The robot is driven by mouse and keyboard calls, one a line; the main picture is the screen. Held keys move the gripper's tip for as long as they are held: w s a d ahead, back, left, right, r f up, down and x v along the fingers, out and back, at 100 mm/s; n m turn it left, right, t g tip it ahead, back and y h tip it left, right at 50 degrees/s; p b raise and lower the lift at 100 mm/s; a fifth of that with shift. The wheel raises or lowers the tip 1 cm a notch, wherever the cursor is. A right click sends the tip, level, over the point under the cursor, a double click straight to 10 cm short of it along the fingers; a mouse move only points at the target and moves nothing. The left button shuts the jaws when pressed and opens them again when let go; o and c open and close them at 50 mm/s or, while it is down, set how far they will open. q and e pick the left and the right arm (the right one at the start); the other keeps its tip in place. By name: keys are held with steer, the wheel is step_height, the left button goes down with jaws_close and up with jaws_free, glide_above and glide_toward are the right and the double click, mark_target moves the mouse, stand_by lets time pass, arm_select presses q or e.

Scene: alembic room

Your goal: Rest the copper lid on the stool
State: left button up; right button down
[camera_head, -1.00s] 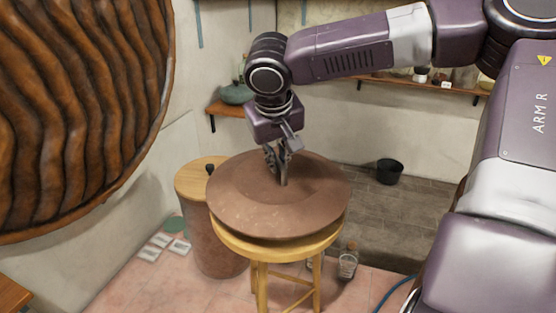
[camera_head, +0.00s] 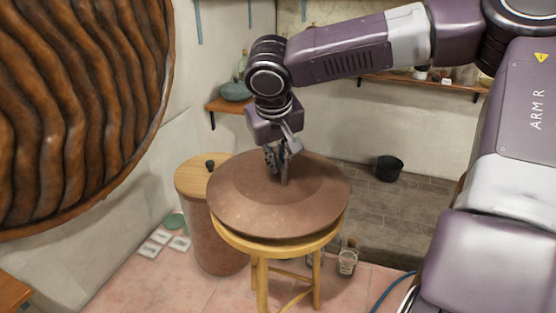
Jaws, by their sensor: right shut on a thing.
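The copper lid (camera_head: 250,212) is a wide, brown, shallow cone. It is over the top of the round wooden stool (camera_head: 262,248) and covers most of the seat. Whether it bears fully on the seat is hard to tell. My right gripper (camera_head: 283,180) points down at the middle of the lid, shut on the lid's top. The lid's grip point is partly hidden by the fingers. My left gripper is out of view.
A brown bin with a wooden, black-knobbed cover (camera_head: 195,178) stands close to the left of the stool. A glass jar (camera_head: 347,261) is on the floor at right. A black bucket (camera_head: 389,168) stands further back. A large ridged wooden disc (camera_head: 80,110) fills the upper left.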

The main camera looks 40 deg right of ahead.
stand_by(0.6)
steer(key=shift+w+f+b, duration=0.1)
steer(key=shift+f+b, duration=0.3)
steer(key=shift+f, duration=0.25)
steer(key=shift+f, duration=0.15)
stand_by(0.6)
steer(key=c, duration=2)
jaws_free()
steer(key=shift+f, duration=0.1)
steer(key=v, duration=1.2)
